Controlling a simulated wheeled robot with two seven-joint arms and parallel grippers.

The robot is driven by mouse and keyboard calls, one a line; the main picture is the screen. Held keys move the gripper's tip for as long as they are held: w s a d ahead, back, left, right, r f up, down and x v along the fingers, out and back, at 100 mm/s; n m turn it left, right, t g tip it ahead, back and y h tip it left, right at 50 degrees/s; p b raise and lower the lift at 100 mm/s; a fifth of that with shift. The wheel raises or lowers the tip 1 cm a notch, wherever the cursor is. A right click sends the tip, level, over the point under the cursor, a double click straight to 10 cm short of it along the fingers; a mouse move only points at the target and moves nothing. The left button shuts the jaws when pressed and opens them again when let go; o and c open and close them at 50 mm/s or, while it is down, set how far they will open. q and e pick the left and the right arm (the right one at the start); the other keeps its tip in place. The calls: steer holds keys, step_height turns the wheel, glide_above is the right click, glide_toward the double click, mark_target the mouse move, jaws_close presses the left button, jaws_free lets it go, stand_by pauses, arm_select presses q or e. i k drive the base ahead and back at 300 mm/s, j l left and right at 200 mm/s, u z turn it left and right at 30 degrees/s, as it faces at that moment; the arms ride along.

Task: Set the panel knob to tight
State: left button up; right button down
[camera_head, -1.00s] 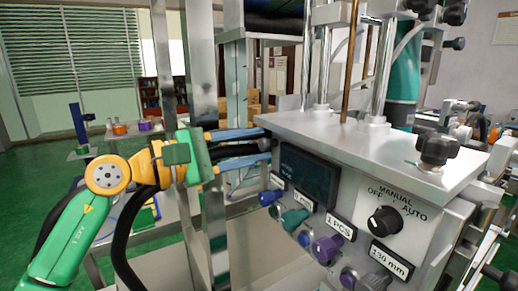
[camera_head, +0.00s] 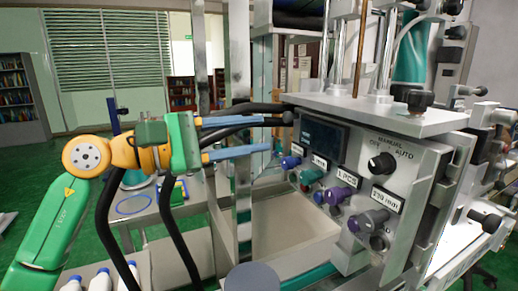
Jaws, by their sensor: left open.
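The machine's grey panel (camera_head: 410,220) stands right of centre and carries several knobs. They include a blue knob (camera_head: 290,162), a teal knob (camera_head: 311,176), a purple knob (camera_head: 338,195) under "1 PCS" and a grey-violet knob (camera_head: 368,221) near "130 mm". A black selector knob (camera_head: 382,163) sits by MANUAL and AUTO. I cannot read the word "tight" on any label. My left gripper (camera_head: 277,133) is open and empty, its two blue fingers pointing right toward the panel's left end. I cannot tell whether it touches anything. My right gripper is not in view.
A dark display (camera_head: 322,137) sits at the panel's upper left, under the machine's metal top (camera_head: 380,116). A metal post (camera_head: 240,180) stands behind my left gripper. White bottles (camera_head: 100,282) show at the bottom left. A small table (camera_head: 145,213) stands behind my arm.

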mark_target(419, 101)
steer(key=k, duration=1.65)
